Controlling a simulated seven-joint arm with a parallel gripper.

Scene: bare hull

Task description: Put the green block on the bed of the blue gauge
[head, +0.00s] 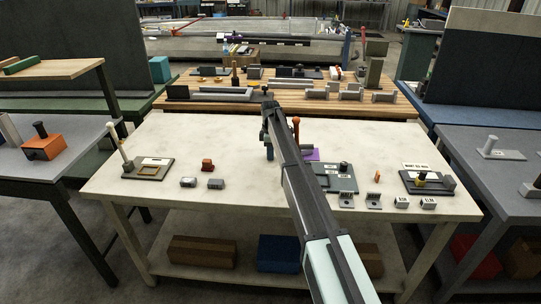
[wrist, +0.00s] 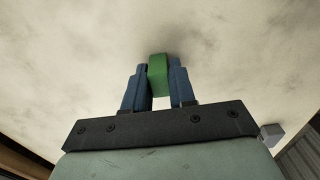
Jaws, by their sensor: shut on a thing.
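My gripper (wrist: 156,88) is shut on the green block (wrist: 158,70), which sits between its two blue fingers in the wrist view. Pale tabletop fills the view behind the block; I cannot tell how far above it the block is. In the head view my gripper (head: 268,153) is over the middle back of the white table, and the block cannot be made out there. I cannot pick out a blue gauge for sure.
A purple piece (head: 312,155) and an upright orange-topped handle (head: 296,128) stand close right of my gripper. A base with a post (head: 148,168) is at left, a dark fixture (head: 425,181) at right.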

